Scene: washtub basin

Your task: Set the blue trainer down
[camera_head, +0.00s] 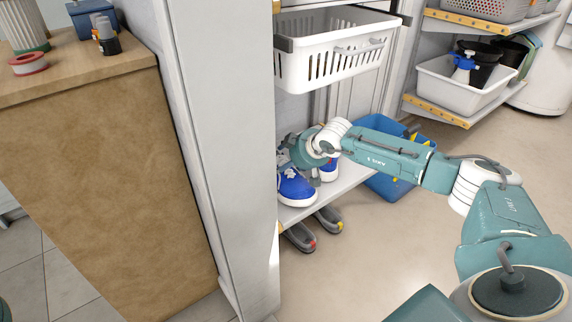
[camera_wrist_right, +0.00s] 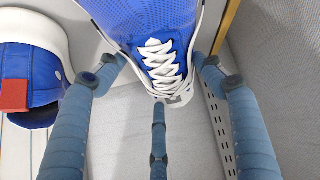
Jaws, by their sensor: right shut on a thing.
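My right gripper (camera_head: 292,152) reaches into the shelf unit from the right, just above a blue trainer (camera_head: 296,188) with white sole and laces. In the right wrist view, my right gripper's fingers (camera_wrist_right: 161,72) close around the blue trainer (camera_wrist_right: 120,14) at its laced part. The trainer is at the lower shelf (camera_head: 345,181); whether its sole touches the board cannot be told. A second blue trainer (camera_head: 329,170) stands close on its right. In the right wrist view, a blue-and-white shoe with a red tab (camera_wrist_right: 33,92) lies at the left. My left gripper is out of view.
A white basket (camera_head: 335,52) hangs above my right arm. A tall white panel (camera_head: 222,130) borders the shelf on the left. Grey shoes (camera_head: 300,237) stand below the shelf. A blue bin (camera_head: 388,188) is behind my forearm. Open floor lies in front.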

